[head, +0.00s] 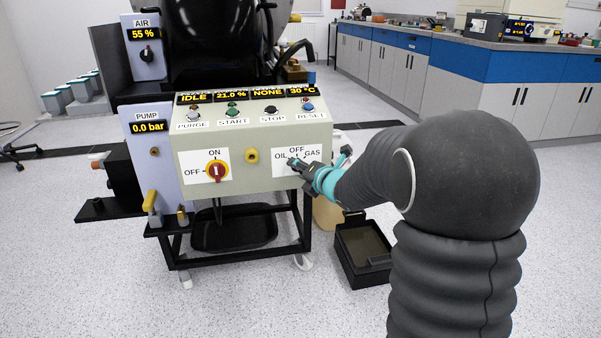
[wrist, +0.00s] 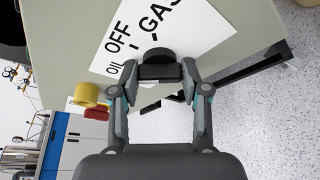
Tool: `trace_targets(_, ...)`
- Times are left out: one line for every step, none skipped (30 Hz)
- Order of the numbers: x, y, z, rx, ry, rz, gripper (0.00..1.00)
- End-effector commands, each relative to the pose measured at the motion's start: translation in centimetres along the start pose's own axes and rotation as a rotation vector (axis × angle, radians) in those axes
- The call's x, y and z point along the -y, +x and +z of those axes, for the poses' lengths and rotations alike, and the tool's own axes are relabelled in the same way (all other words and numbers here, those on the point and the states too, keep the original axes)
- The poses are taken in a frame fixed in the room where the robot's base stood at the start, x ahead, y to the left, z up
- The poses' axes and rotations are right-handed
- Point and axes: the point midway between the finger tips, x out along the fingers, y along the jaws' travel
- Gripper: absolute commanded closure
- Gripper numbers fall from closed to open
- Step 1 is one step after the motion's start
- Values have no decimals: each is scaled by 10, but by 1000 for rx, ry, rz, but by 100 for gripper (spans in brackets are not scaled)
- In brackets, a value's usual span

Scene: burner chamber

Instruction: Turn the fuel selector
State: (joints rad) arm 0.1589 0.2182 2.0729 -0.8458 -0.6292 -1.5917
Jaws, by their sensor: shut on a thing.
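The fuel selector is a black knob on a white plate (head: 312,154) marked OIL, OFF and GAS, at the right of the panel front. In the wrist view the black knob (wrist: 160,58) sits between my fingertips, with the OFF and GAS lettering beside it. My gripper (head: 296,163) is shut on the knob, reaching it from the right. In the head view my fingers hide most of the knob. I cannot tell which mark it points to. The display (head: 268,94) above reads NONE.
A red and yellow switch (head: 217,171) stands upright towards ON, left of the selector. A yellow fitting (head: 251,155) sits between them. Buttons line the panel top. A black open bin (head: 362,248) stands on the floor, right of the burner frame.

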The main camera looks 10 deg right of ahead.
Motion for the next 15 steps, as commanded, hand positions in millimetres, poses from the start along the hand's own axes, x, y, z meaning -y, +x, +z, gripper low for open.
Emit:
trace_targets(3,0,-1,2,28,12,89)
trace_targets(4,1,-2,2,48,20,89)
trace_targets(4,1,-2,2,77,32,89)
trace_targets(4,1,-2,2,99,42,89)
trace_targets(5,1,-2,2,123,51,89)
trace_targets(5,1,-3,1,154,65,89)
trace_targets(5,1,-3,1,178,75,89)
trace_targets(6,1,-3,1,202,84,89)
trace_targets(6,1,-3,1,234,98,89)
trace_targets(6,1,-3,1,258,108,89)
trace_targets(6,1,-3,1,281,118,89)
trace_targets(6,1,-3,1,312,131,89)
trace_targets(6,1,-3,1,334,141,89)
trace_targets(6,1,-3,2,356,149,89)
trace_targets(6,1,-3,1,385,161,89)
